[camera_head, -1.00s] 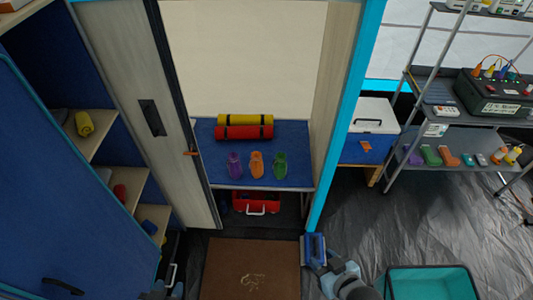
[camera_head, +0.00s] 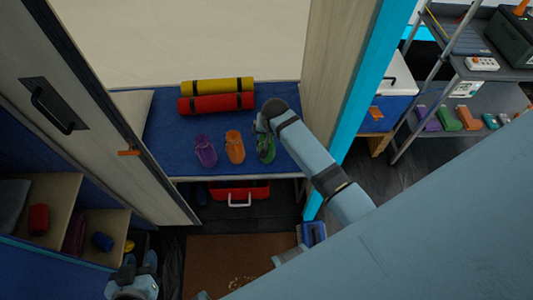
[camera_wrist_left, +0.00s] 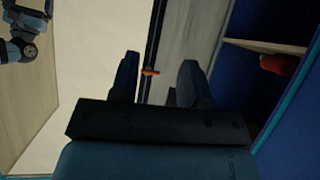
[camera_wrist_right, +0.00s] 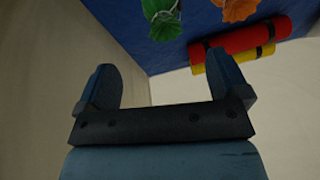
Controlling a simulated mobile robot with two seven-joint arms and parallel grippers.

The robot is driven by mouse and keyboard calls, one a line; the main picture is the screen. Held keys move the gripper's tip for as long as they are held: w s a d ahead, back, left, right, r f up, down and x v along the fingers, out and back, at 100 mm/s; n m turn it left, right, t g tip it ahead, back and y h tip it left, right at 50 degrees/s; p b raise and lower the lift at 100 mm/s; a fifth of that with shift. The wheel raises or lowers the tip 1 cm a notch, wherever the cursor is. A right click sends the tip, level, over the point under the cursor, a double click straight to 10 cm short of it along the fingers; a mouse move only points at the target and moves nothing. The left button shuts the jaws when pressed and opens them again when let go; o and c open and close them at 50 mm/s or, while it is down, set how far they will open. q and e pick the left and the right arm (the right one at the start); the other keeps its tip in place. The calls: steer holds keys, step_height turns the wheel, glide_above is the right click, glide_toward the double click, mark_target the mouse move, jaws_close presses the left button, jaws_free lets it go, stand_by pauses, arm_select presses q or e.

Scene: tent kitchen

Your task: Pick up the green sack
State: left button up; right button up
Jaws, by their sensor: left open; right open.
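The green sack (camera_head: 266,150) stands on the blue bench top (camera_head: 285,95), rightmost of three small sacks. The end of my right arm is just above and behind it in the head view and partly covers it; the fingers are hard to make out there. In the right wrist view my right gripper (camera_wrist_right: 165,66) is open and empty, and the green sack (camera_wrist_right: 162,16) lies beyond the fingertips, apart from them. My left gripper (camera_head: 138,268) is low at the left, in front of the cabinet. It is open and empty in the left wrist view (camera_wrist_left: 160,65).
An orange sack (camera_head: 235,147) and a purple sack (camera_head: 205,151) stand left of the green one. Red (camera_head: 215,104) and yellow (camera_head: 215,86) rolls lie behind. A wooden panel (camera_head: 335,90) bounds the bench at right. A red toolbox (camera_head: 238,191) sits below.

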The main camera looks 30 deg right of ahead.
steer(key=w+f+m+b, duration=0.1)
steer(key=w+f+b, duration=0.1)
steer(key=f, duration=0.1)
steer(key=w+d+f+m+g+b, duration=0.1)
steer(key=w+f+b, duration=0.1)
steer(key=w+f+m+g+b, duration=0.1)
steer(key=w+f+b, duration=0.1)
steer(key=f, duration=0.1)
steer(key=shift+w+d+f+b, duration=0.2)
steer(key=shift+d+f+b, duration=0.1)
steer(key=shift+d+b, duration=0.1)
steer(key=shift+f, duration=0.7)
steer(key=f, duration=0.1)
steer(key=f+b, duration=0.2)
steer(key=shift+w+d+f, duration=0.15)
steer(key=shift+d+f, duration=0.1)
steer(key=shift+f, duration=0.4)
steer(key=c, duration=1.3)
arm_select(q)
steer(key=shift+t+h, duration=0.6)
steer(key=f, duration=0.1)
steer(key=d+f, duration=0.1)
steer(key=w+f, duration=0.1)
steer(key=shift+d+f, duration=0.25)
steer(key=shift+f, duration=0.15)
arm_select(e)
steer(key=shift+c, duration=0.2)
